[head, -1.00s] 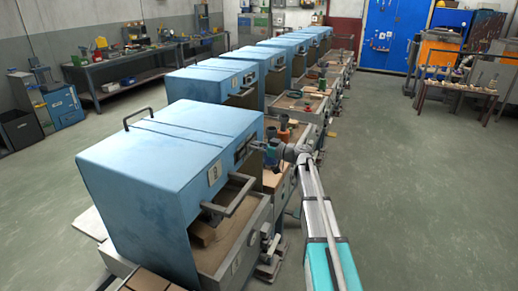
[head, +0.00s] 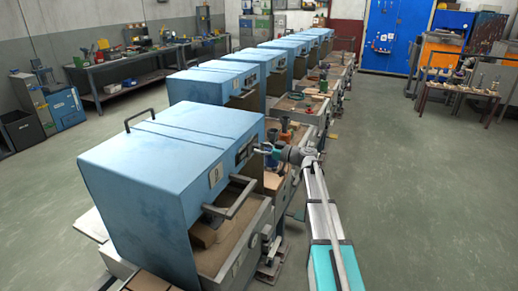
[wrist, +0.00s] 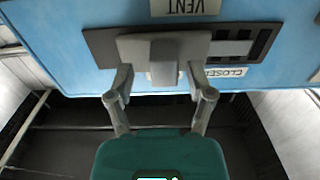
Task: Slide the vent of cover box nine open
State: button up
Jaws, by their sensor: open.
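The nearest blue cover box (head: 150,165) carries a number plate (head: 215,175), too small to read surely, and a vent (head: 246,150) on its front face. In the wrist view the vent's grey slide plate (wrist: 130,47) has a raised knob (wrist: 165,62). Dark slots (wrist: 240,46) show to the right of the plate, above an upside-down CLOSED label (wrist: 227,72). My gripper (wrist: 160,78) is open, with one finger on each side of the knob's lower end; contact cannot be told. In the head view my gripper (head: 266,149) is at the vent.
A bar handle (head: 231,199) sticks out below the vent over the tray. A row of similar blue boxes (head: 215,85) runs away behind. The floor (head: 410,190) on the right is clear.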

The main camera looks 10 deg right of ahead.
jog(key=v, duration=1)
jog(key=shift+s+d, duration=0.15)
jog(key=shift+d, duration=0.05)
jog(key=s+a+f+m+g+h, duration=0.4)
jog(key=s+a+f+g+h, duration=0.25)
jog(key=s+a+f, duration=0.65)
jog(key=s+f+m+g+h+p, duration=0.1)
jog(key=s+f+m+g+h, duration=0.1)
jog(key=s, duration=0.5)
jog(key=s+f+m+g+h, duration=0.2)
jog(key=s+m+h, duration=0.2)
jog(key=s+h, duration=0.2)
jog(key=shift+s+d+m+p, duration=0.35)
jog(key=shift+s+d+m, duration=0.05)
jog(key=shift+s, duration=0.65)
dwell(1.7)
